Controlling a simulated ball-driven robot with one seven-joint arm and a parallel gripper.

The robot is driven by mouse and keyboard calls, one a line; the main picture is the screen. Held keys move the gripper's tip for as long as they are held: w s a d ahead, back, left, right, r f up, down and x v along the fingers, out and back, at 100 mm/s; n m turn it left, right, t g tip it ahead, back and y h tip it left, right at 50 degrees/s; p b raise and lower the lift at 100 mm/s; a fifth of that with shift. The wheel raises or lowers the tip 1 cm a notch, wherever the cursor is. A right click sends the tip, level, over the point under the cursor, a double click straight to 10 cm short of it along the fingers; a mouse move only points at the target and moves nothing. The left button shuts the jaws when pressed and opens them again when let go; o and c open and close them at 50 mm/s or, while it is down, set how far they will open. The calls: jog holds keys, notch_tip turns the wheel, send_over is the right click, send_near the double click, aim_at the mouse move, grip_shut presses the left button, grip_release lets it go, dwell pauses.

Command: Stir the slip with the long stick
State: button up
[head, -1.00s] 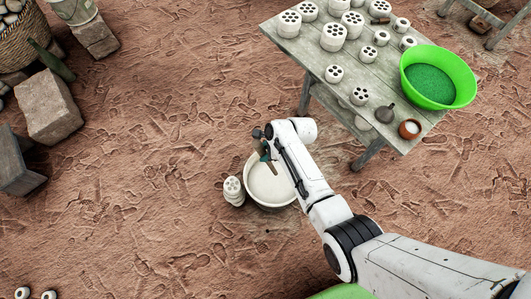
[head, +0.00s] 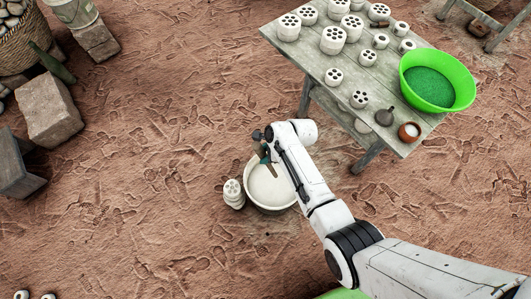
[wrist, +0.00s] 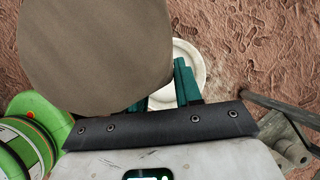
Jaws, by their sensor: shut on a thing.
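The white basin (head: 252,200) of pale slip (head: 266,187) stands on the ground beneath my forearm. My gripper (head: 265,154), with teal fingers, is over the basin's back edge and shut on the brown long stick (head: 272,171). The stick's lower end points down at the slip; I cannot tell how deep it reaches. In the wrist view, the stick's broad round end (wrist: 95,50) fills the upper left and hides much of my gripper (wrist: 162,92). Part of the basin (wrist: 188,52) shows behind it.
A stack of white perforated pieces (head: 233,193) stands against the basin's left side. A wooden table (head: 330,62) at upper right holds perforated pieces, a green bowl (head: 440,97) and small pots. Stone blocks (head: 53,108) lie at left. The ground between is open.

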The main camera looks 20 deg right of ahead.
jog(key=shift+r, duration=0.1)
jog(key=shift+r, duration=2.4)
